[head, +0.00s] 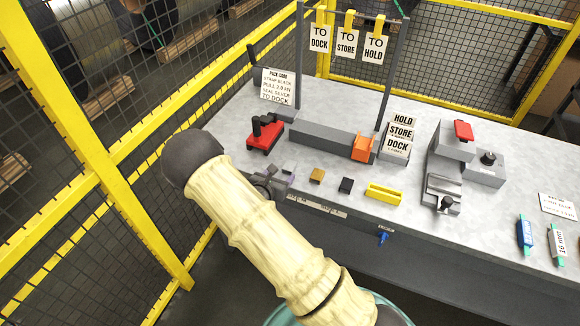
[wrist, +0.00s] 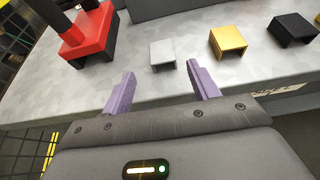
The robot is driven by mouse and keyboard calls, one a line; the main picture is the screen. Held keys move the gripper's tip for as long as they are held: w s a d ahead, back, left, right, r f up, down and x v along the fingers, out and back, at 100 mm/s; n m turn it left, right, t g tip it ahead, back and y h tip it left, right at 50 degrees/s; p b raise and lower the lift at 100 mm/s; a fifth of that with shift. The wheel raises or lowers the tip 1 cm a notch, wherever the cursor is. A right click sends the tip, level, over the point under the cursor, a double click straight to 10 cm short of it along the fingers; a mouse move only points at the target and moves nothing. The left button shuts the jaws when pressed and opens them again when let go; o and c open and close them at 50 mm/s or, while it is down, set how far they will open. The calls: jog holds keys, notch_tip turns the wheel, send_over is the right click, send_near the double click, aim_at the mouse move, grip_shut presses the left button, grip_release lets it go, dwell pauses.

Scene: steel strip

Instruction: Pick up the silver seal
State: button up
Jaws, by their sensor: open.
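The silver seal (wrist: 162,52) is a small pale grey channel-shaped piece on the bench top, between the red tool and the gold seal in the wrist view. In the head view the silver seal (head: 289,167) shows just beyond my gripper. My gripper (wrist: 161,88) is open, with its two purple fingers apart and nothing between them. The seal lies ahead of the fingertips, roughly centred between them and apart from them. In the head view my gripper (head: 277,185) is partly hidden behind my arm at the bench's front edge.
A gold seal (wrist: 228,41) and a black seal (wrist: 291,29) stand to the right of the silver one. A red and black tool (wrist: 88,35) stands to its left. A long grey block (head: 320,139) lies behind. A yellow piece (head: 384,193) sits farther right. Yellow-framed mesh fencing (head: 105,130) borders the left.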

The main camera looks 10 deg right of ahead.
aim_at(288, 169)
jog(key=p+x, duration=0.2)
jog(key=x, duration=0.3)
jog(key=shift+d+r, duration=0.1)
jog(key=shift+d, duration=0.15)
jog(key=shift+c, duration=0.2)
jog(key=c, duration=1)
